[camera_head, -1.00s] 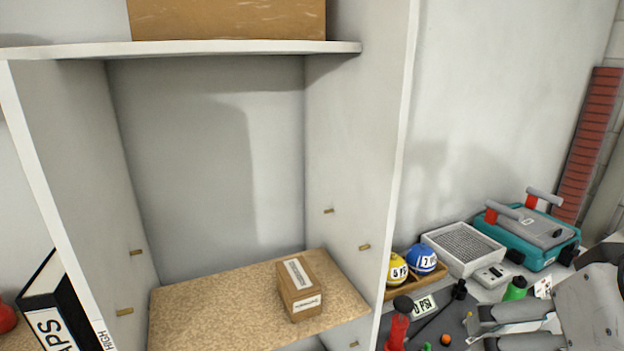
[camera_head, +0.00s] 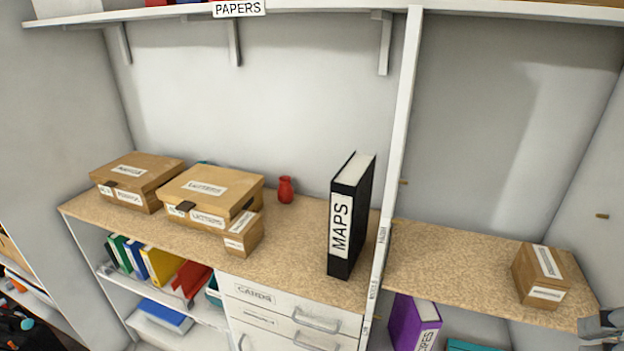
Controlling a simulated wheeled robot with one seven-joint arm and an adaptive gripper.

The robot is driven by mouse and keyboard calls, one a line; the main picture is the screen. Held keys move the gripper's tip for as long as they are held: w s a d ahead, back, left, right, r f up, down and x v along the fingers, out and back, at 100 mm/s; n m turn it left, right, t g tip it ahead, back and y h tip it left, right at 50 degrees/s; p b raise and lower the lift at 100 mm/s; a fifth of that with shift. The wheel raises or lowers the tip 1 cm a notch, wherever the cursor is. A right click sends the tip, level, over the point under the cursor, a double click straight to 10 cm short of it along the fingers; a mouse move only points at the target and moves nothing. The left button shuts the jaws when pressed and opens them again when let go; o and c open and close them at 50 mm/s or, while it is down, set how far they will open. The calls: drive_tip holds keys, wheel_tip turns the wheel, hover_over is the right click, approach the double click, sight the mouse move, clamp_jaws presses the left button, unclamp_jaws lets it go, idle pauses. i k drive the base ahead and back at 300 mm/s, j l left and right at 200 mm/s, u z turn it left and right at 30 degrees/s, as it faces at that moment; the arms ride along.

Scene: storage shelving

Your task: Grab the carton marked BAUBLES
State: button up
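Several brown cardboard cartons with white labels are in view, and I cannot read BAUBLES on any of them. One small carton (camera_head: 530,286) stands upright on the right shelf board. Another small carton (camera_head: 236,250) stands on the left board, at the front of a larger lidded carton that seems to read LETTERS (camera_head: 236,193). A further lidded carton (camera_head: 150,182) stands at the far left. Only a grey part of my gripper (camera_head: 603,326) shows at the bottom right edge, close to the right carton in the picture. Its fingers cannot be made out clearly.
A black MAPS binder (camera_head: 349,215) stands beside the white upright divider (camera_head: 401,130). A red vase (camera_head: 286,190) is at the back. Drawers (camera_head: 270,312) and coloured binders are below. The right board (camera_head: 440,255) is bare left of its carton.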

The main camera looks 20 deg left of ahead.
sight(240, 236)
drive_tip(key=u, duration=1.35)
drive_tip(key=i+j+z, duration=0.1)
drive_tip(key=i+j, duration=1.1)
drive_tip(key=j, duration=0.15)
drive_tip(key=l+z, duration=0.05)
